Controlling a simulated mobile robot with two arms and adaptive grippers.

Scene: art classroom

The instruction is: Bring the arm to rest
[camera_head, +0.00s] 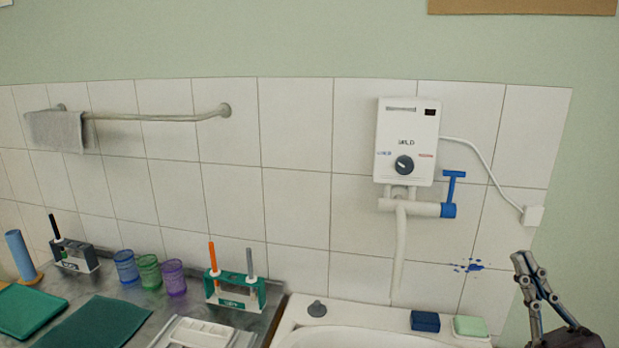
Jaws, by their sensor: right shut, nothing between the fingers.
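My right gripper (522,264) is at the lower right, in front of the wall and to the right of the sink. It points up with its fingers together, and it holds nothing. The rest of the right arm below it runs out of the bottom of the view. My left gripper is not in view.
A white sink (372,336) is at the bottom, with a dark blue sponge (425,321) and a pale green block (470,327) on its rim. A water heater (407,140) hangs above. The counter (270,302) at left holds cups, brush stands and trays.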

